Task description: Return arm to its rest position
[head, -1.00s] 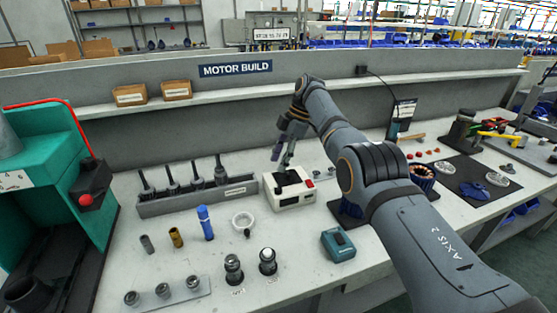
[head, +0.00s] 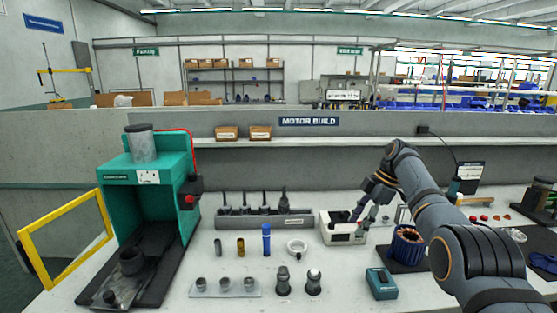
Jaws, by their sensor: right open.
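My right arm comes in from the right and reaches over the bench (head: 215,288). My right gripper (head: 362,213) is open, with no object visible between its fingers. It points down by the right side of a white bench device (head: 343,239) with a dark top and a red button, partly overlapping it in the head view. Whether it touches the device cannot be told. My left arm and gripper are not in view.
A copper-wound stator (head: 408,246) on a dark mat and a teal box (head: 381,283) lie close to my right arm. A grey tool rack (head: 262,220) stands left of the device. A green press (head: 155,190) with a yellow frame (head: 66,242) is at left.

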